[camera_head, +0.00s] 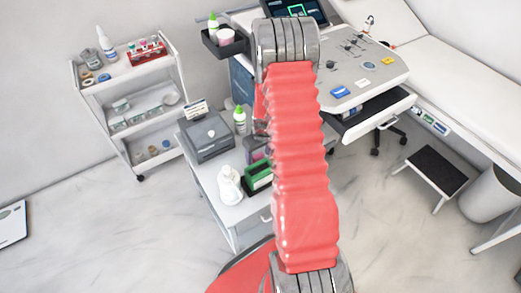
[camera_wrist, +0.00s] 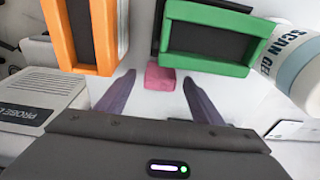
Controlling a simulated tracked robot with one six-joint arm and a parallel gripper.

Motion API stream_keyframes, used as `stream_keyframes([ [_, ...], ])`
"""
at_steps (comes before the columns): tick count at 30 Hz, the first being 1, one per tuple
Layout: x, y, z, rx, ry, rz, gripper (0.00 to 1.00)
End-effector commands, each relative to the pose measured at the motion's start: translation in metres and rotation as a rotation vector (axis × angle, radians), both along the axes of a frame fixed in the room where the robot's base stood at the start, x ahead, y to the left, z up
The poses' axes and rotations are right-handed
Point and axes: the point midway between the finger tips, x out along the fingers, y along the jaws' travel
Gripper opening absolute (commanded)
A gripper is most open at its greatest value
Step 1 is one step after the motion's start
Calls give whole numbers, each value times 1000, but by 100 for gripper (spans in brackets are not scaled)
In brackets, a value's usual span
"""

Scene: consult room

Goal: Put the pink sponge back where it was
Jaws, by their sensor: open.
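The pink sponge (camera_wrist: 160,78) is a small block on the white surface in the wrist view, just in front of the green-framed box. My gripper (camera_wrist: 158,86) is open, with one finger on each side of the sponge's line. The sponge lies at about the level of the fingertips, and gaps show on both sides. It does not look gripped. In the head view my red arm hides the gripper, and I cannot make out the sponge there.
In the wrist view an orange-framed box (camera_wrist: 82,28) stands left, a green-framed box (camera_wrist: 212,38) ahead, and a scan gel bottle (camera_wrist: 292,62) right. A grey probe box (camera_wrist: 45,100) is at lower left. The head view shows the white cart (camera_head: 238,212) carrying a grey device (camera_head: 207,138).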

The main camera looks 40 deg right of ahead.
Motion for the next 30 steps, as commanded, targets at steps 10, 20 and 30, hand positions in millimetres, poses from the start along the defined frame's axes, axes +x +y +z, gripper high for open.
stream_keyframes([
  [10,2,0,-16,0,0,-2,61],
  [20,2,0,-16,0,0,-1,50],
  [30,2,0,-16,0,0,-1,26],
])
